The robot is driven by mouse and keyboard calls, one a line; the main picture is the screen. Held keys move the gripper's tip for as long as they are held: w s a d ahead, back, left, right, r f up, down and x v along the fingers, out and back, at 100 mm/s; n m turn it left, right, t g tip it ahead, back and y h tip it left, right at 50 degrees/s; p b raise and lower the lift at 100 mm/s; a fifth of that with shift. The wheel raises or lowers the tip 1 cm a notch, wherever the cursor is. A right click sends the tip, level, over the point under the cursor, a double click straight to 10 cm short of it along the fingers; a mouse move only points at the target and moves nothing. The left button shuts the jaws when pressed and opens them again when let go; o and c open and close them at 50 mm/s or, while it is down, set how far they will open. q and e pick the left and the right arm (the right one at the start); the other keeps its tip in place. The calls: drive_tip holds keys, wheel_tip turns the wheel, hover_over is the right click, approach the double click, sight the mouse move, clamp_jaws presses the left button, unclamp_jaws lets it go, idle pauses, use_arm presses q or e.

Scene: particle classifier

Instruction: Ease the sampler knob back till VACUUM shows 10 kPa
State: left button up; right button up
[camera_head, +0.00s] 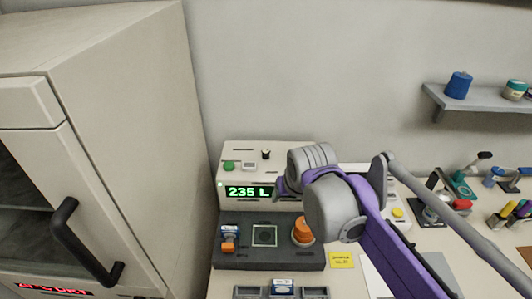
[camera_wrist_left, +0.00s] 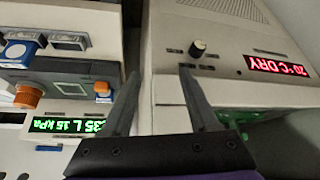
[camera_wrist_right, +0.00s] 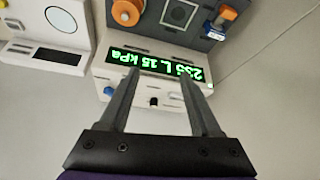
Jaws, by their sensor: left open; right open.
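The sampler unit (camera_head: 230,202) has a green display reading 235 L in the head view. In the right wrist view the display (camera_wrist_right: 157,65) appears inverted and reads 235 L 15 kPa. A small black knob (camera_head: 266,154) stands on the unit's top; it also shows in the right wrist view (camera_wrist_right: 153,101). No label shows which control is the sampler knob. My right gripper (camera_wrist_right: 158,74) is open, its fingers apart over the unit. In the head view my right arm covers the display's right end. My left gripper (camera_wrist_left: 158,72) is open near a dryer unit (camera_wrist_left: 225,50).
An orange knob (camera_head: 302,230) and a blue-and-orange part sit on the dark panel (camera_head: 268,262) in front. A blue knob (camera_wrist_right: 108,90) is near the right gripper's left finger. A cabinet (camera_head: 130,120) stands at the left. A dryer display (camera_wrist_left: 279,66) reads 70°C DRY.

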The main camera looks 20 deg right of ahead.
drive_tip(key=w+r+b, duration=0.1)
drive_tip(key=w+r, duration=0.3)
drive_tip(key=w, duration=1.1)
drive_tip(key=m+g+b, duration=0.1)
drive_tip(key=m, duration=0.1)
approach(266, 152)
use_arm(q)
wheel_tip(266, 152, down, 6)
drive_tip(key=s+b, duration=0.1)
drive_tip(key=s, duration=0.1)
drive_tip(key=shift+s+r+g, duration=0.15)
drive_tip(key=shift+s+g, duration=0.05)
drive_tip(key=shift+g, duration=0.1)
use_arm(e)
drive_tip(key=shift+n+h, duration=0.3)
drive_tip(key=x, duration=0.9)
drive_tip(key=shift+a+f, duration=0.1)
drive_tip(key=shift+a, duration=0.15)
use_arm(q)
drive_tip(key=shift+a, duration=0.1)
use_arm(e)
clamp_jaws()
